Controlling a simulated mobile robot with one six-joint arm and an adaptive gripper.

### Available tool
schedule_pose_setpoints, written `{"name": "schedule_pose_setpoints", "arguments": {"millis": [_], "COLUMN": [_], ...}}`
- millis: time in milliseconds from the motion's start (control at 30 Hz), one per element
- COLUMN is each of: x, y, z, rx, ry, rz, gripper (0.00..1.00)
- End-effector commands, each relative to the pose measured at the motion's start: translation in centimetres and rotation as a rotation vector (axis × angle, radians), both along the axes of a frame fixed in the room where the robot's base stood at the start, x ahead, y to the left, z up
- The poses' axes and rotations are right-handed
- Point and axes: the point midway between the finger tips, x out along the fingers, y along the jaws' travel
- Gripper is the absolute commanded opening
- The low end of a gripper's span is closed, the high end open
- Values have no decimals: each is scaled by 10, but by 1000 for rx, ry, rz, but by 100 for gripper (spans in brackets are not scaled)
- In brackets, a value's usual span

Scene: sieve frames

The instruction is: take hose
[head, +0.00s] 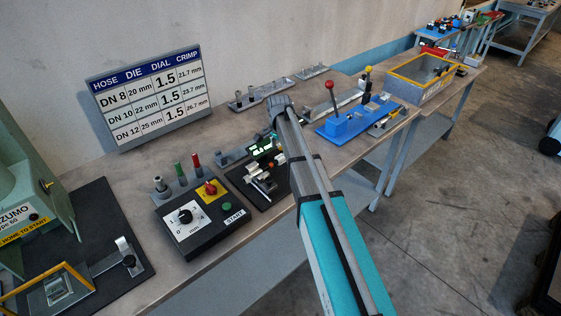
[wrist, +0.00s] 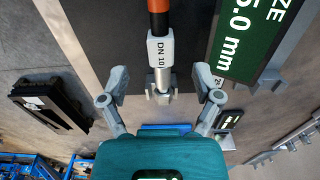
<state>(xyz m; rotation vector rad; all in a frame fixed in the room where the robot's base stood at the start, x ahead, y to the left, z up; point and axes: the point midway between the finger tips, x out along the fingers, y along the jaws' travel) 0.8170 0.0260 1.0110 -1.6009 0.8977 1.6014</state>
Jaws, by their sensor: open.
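The hose (wrist: 158,22) shows at the top middle of the wrist view. It is black with an orange band, a white sleeve marked DN 10 (wrist: 160,50) and a metal fitting (wrist: 161,78) at its near end. My gripper (wrist: 161,98) is open, with one finger on each side of the fitting and a clear gap on both sides. Nothing is in its grip. In the head view my gripper (head: 279,106) is over the bench; my arm hides part of what is beneath, and I cannot make out the hose clearly there.
A green display (wrist: 245,40) stands close right of the hose in the wrist view.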

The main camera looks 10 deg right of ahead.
Motion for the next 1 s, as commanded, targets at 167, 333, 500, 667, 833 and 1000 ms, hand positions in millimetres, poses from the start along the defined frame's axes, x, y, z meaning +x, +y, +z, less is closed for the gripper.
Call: {"name": "schedule_pose_setpoints", "arguments": {"millis": [167,333,500,667,833,1000], "x": [0,0,0,1,1,1], "y": [0,0,0,1,1,1], "z": [0,-4,-15,-28,-41,-50], "rx": [0,0,0,0,0,0], "ry": [0,0,0,0,0,0], "rz": [0,0,0,0,0,0], "gripper": [82,82,82,82,82,82]}}
